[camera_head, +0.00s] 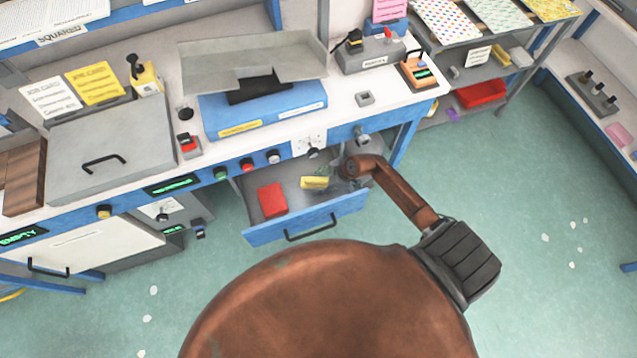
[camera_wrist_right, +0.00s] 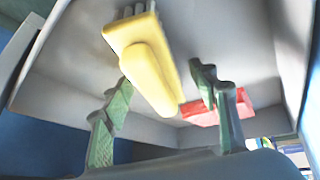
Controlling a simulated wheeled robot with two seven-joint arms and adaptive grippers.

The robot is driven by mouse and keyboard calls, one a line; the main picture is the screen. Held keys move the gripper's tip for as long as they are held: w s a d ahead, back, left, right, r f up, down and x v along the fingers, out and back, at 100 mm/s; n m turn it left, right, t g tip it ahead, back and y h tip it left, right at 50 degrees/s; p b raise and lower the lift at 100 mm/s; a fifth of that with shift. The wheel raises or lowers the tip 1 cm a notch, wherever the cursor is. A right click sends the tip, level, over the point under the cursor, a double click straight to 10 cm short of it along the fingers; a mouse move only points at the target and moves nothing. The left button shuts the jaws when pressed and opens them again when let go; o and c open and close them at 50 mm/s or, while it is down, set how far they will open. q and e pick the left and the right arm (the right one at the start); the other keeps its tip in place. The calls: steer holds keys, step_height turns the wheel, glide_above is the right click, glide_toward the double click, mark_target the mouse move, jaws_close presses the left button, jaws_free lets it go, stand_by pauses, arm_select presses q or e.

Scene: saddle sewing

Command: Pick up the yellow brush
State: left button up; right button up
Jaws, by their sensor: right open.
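The yellow brush (camera_head: 314,183) lies in the open drawer (camera_head: 262,232), near its right side. In the right wrist view the brush (camera_wrist_right: 143,58) shows large, with a yellow handle and grey bristles at its far end. My right gripper (camera_wrist_right: 163,84) is open, with one green-padded finger on each side of the brush's handle end. I cannot tell whether either finger touches it. In the head view the right gripper (camera_head: 329,173) is small and reaches into the drawer from the right, close by the brush. My left gripper is not in view.
A red block (camera_head: 271,200) lies in the drawer left of the brush, and also shows in the wrist view (camera_wrist_right: 198,117). The drawer walls and the worktop edge (camera_head: 290,153) with its knobs are close around the gripper. Open floor (camera_head: 540,200) lies to the right.

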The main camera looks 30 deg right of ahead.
mark_target(319, 180)
steer(key=shift+c, duration=0.6)
steer(key=c, duration=1.4)
steer(key=shift+o, duration=0.2)
arm_select(q)
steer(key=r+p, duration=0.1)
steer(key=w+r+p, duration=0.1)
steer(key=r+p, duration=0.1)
steer(key=p, duration=0.1)
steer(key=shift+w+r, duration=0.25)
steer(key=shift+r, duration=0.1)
arm_select(e)
step_height(319, 180, up, 10)
steer(key=shift+r, duration=0.1)
